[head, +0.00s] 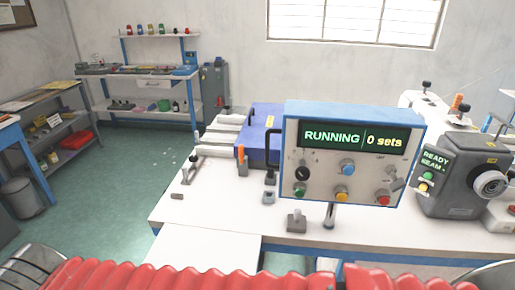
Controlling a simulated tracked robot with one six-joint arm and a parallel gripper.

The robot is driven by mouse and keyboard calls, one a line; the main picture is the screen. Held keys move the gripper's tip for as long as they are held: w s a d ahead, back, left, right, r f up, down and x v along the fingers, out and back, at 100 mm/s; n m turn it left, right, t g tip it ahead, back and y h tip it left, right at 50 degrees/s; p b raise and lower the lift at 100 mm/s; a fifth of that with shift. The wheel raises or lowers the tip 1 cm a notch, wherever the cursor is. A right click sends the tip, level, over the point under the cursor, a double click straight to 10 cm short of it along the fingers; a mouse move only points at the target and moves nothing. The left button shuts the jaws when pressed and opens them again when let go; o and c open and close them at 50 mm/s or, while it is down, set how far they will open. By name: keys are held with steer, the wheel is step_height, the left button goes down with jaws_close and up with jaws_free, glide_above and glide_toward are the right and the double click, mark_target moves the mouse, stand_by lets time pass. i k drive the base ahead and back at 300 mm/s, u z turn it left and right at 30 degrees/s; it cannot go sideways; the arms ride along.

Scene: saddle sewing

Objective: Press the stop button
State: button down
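A control box (290,140) with a blue top edge stands on a post above the white table. Its display (352,137) reads "RUNNING" and "0 sets". A red button (383,198) sits at the lower right of its face; it looks like the stop button, but the small labels cannot be read. A yellow button (341,196), a green button (299,190), a blue button (347,168) and a black knob (302,173) are on the same face. My gripper is not in view.
The white table (220,220) carries a blue machine part (260,135) behind the box. A grey sewing machine (455,180) stands close on the right, its small screen reading "READY" and "SEAM". Shelves (150,80) line the back left. Green floor (120,180) is open at left.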

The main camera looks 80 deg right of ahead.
mark_target(385, 201)
steer(key=i, duration=0.95)
steer(key=z, duration=3.95)
